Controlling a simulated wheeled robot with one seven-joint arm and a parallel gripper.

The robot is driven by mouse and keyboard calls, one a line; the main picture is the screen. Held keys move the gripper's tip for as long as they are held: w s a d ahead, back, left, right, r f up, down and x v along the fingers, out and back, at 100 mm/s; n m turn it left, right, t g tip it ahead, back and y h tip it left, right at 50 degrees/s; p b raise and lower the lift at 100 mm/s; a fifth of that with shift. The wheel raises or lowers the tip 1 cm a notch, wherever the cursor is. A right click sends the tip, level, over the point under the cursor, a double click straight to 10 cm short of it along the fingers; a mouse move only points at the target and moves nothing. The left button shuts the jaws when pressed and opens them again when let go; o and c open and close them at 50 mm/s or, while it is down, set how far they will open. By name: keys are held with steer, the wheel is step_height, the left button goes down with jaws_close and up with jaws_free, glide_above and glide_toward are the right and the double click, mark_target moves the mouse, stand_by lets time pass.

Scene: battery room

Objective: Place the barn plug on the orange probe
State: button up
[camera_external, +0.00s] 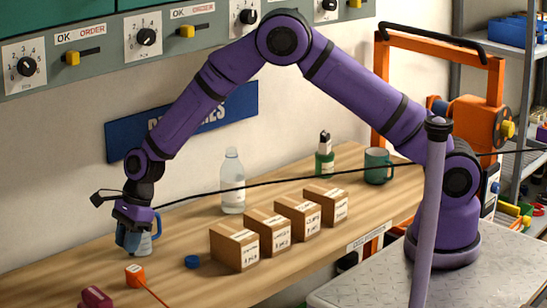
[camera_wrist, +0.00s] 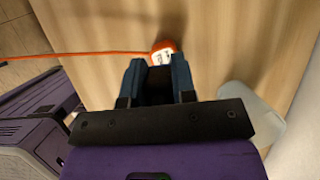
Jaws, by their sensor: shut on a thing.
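The orange probe (camera_external: 135,276) is a small orange block with a white label and an orange cable, on the wooden bench at the lower left. It also shows in the wrist view (camera_wrist: 163,52), just past my fingertips. My gripper (camera_external: 130,241) points down above the bench, a little behind and above the probe. In the wrist view, its blue fingers (camera_wrist: 157,80) are shut on a dark thing (camera_wrist: 157,91), mostly hidden between them. I cannot make out whether this is the barn plug. A maroon block (camera_external: 96,297) lies at the bottom edge, left of the probe.
A clear bottle (camera_external: 232,182), a blue cap (camera_external: 192,262), several cardboard boxes (camera_external: 235,247) and a green mug (camera_external: 377,167) stand to the right. A black cable crosses the view. Bare wood surrounds the probe.

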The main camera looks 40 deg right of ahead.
steer(key=shift+f, duration=1.8)
steer(key=shift+f, duration=0.1)
steer(key=o, duration=0.9)
steer(key=v, duration=1.2)
